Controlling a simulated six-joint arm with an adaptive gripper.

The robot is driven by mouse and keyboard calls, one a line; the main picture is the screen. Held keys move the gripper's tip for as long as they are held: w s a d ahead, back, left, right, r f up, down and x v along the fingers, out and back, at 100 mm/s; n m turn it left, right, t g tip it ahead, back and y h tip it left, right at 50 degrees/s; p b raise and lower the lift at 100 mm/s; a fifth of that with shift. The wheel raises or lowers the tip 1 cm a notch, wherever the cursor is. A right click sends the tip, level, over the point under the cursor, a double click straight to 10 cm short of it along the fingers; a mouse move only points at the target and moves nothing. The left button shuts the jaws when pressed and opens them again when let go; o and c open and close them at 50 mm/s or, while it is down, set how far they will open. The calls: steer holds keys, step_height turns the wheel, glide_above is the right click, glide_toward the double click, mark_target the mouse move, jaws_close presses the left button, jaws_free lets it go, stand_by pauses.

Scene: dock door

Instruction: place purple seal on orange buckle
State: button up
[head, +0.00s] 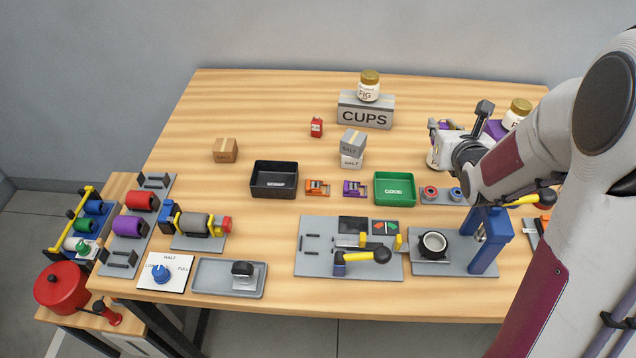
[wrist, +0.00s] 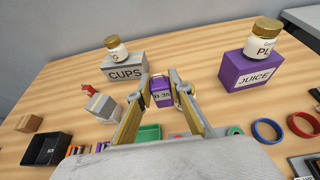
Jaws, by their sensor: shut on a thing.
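The purple seal (wrist: 161,92), a small block with a pale printed label, sits between the fingertips of my gripper (wrist: 160,84) in the wrist view. My gripper is shut on it, above the table's right part. In the head view my gripper (head: 440,142) is at the right, with a little purple showing beside it; most of the seal is hidden there. The orange buckle (head: 317,188) lies on the table between the black tray and the purple buckle (head: 355,188). It is to the left of and nearer than my gripper, well apart from it.
The black tray (head: 274,194) and green tray (head: 394,203) flank the buckles. A red seal (head: 316,127) and the CUPS block (head: 365,116) with a jar are farther back. The purple JUICE block (wrist: 249,71) is at right. Left-back table is clear.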

steer(key=shift+d+f, duration=0.35)
steer(key=shift+f, duration=0.05)
steer(key=w+a+n+g+y, duration=0.15)
steer(key=a+n+y, duration=0.35)
steer(key=a, duration=0.6)
steer(key=a+n+g+y, duration=0.3)
steer(key=a+n+y, duration=0.2)
steer(key=a, duration=0.6)
steer(key=s+a+n+g+y, duration=0.2)
steer(key=s+a+n+g, duration=0.1)
steer(key=s+a+g, duration=0.1)
steer(key=shift+s+a, duration=0.65)
steer(key=shift+s, duration=0.2)
steer(key=shift+f, duration=0.1)
glide_above(320, 184)
steer(key=shift+f, duration=3.1)
steer(key=shift+f, duration=1.9)
